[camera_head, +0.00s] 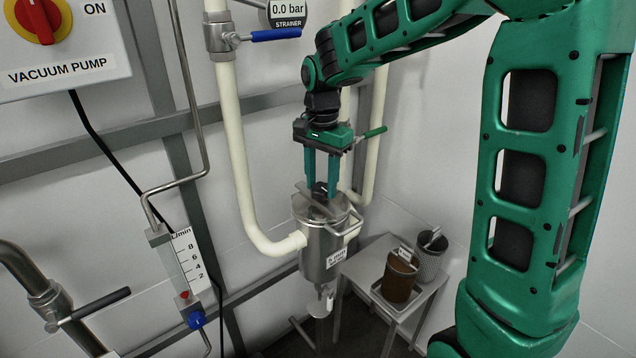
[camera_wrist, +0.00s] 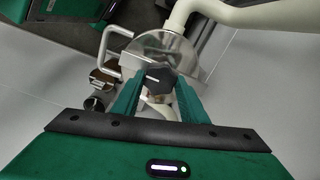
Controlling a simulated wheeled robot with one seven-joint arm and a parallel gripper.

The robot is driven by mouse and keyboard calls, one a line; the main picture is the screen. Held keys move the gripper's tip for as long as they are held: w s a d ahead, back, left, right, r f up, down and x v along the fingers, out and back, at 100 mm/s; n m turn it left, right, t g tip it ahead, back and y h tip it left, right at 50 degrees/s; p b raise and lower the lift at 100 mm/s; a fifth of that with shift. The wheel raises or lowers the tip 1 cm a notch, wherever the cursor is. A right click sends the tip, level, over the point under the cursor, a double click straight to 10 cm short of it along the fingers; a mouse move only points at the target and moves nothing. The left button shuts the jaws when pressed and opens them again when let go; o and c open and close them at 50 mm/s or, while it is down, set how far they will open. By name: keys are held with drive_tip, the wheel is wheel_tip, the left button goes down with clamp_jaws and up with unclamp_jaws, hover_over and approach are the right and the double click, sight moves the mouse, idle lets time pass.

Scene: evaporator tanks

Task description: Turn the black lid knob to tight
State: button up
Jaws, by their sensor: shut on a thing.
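The black lid knob (camera_wrist: 157,79) sits at the middle of the round steel lid (camera_wrist: 152,47) in the wrist view. It has a white pointer line on its top. My gripper (camera_wrist: 157,92) is above the lid with one finger at each side of the knob, shut on it. In the head view my gripper (camera_head: 321,186) points down onto the steel strainer pot (camera_head: 322,248), and the knob (camera_head: 319,190) shows only in part between the fingers. Any tight mark on the lid is too small to read.
A white pipe (camera_head: 236,150) with a blue-handled valve (camera_head: 274,35) joins the pot at the left. A steel handle (camera_head: 349,228) stands out from the pot. A small table (camera_head: 413,294) at the right holds a brown canister (camera_head: 398,279) and a ribbed grey one (camera_head: 430,258).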

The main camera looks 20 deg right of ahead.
sight(322, 187)
drive_tip(key=shift+a, duration=0.1)
idle(0.3)
drive_tip(key=o, duration=1)
drive_tip(key=shift+o, duration=0.2)
drive_tip(key=shift+r, duration=0.1)
wheel_tip(322, 187, up, 11)
drive_tip(key=shift+f, duration=0.2)
drive_tip(key=s+d+f+n, duration=0.2)
drive_tip(key=s+d+f, duration=0.2)
drive_tip(key=s+d, duration=0.9)
drive_tip(key=s+d+f+n, duration=0.1)
drive_tip(key=s+d+f, duration=0.1)
drive_tip(key=s, duration=0.6)
drive_tip(key=s+d+f+n, duration=0.1)
drive_tip(key=s+f+n, duration=0.1)
drive_tip(key=s+f, duration=0.3)
drive_tip(key=s, duration=0.4)
drive_tip(key=shift+s+d, duration=0.3)
drive_tip(key=shift+d, duration=0.05)
